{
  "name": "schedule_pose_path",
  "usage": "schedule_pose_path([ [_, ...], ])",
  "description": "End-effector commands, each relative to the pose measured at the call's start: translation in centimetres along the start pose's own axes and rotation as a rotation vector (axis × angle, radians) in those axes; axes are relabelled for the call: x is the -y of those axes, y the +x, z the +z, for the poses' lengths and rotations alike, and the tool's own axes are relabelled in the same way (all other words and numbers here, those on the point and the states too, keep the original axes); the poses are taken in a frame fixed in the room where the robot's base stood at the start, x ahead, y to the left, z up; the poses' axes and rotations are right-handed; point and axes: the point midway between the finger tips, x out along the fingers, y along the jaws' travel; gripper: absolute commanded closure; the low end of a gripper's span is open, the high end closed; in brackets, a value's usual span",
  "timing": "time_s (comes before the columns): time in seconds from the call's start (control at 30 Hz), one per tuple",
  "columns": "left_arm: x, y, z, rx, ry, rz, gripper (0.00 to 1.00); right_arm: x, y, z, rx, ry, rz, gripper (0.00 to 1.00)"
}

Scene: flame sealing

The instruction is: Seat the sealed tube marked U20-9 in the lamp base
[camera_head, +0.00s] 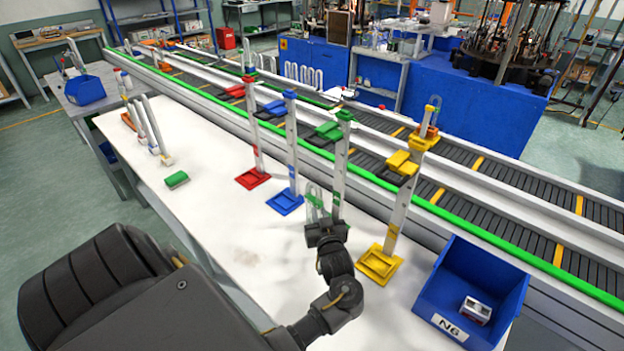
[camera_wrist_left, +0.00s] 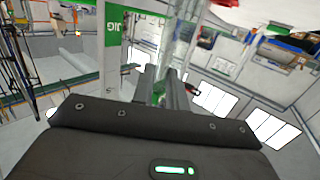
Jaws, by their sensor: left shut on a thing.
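My left gripper (camera_head: 318,222) is shut on a clear looped glass tube (camera_head: 312,195) with green on it, held upright just left of the green jig stand (camera_head: 339,170). I cannot read U20-9 on it. In the left wrist view, clear glass (camera_wrist_left: 182,48) rises beyond my jaws (camera_wrist_left: 165,95), near a green panel marked JIG (camera_wrist_left: 112,35). The green stand carries a green bracket (camera_head: 328,130); my gripper hides its foot. I cannot tell which part is the lamp base. My right gripper is not in view.
Red (camera_head: 253,179), blue (camera_head: 285,202) and yellow (camera_head: 380,264) stands line the white table (camera_head: 215,215). A blue bin (camera_head: 458,285) marked N6 holds a white box. A green block (camera_head: 176,180) and glass tubes (camera_head: 151,125) are at left. The conveyor (camera_head: 460,192) runs behind.

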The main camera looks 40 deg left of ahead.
Motion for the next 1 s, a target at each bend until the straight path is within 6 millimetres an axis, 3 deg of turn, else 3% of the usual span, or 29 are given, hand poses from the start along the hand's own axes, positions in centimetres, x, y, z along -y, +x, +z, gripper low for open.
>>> schedule_pose_path([
  [0.2, -2.3, 1.7, 0.2, -0.002, -0.002, 0.000, 1.00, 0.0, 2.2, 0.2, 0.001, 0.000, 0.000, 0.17],
  [0.5, -4.5, 3.3, -0.1, -0.001, -0.001, 0.001, 1.00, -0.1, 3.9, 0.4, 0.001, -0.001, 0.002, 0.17],
  [1.0, -5.2, 3.8, -0.3, 0.000, 0.000, 0.000, 1.00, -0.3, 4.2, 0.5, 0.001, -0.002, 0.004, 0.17],
])
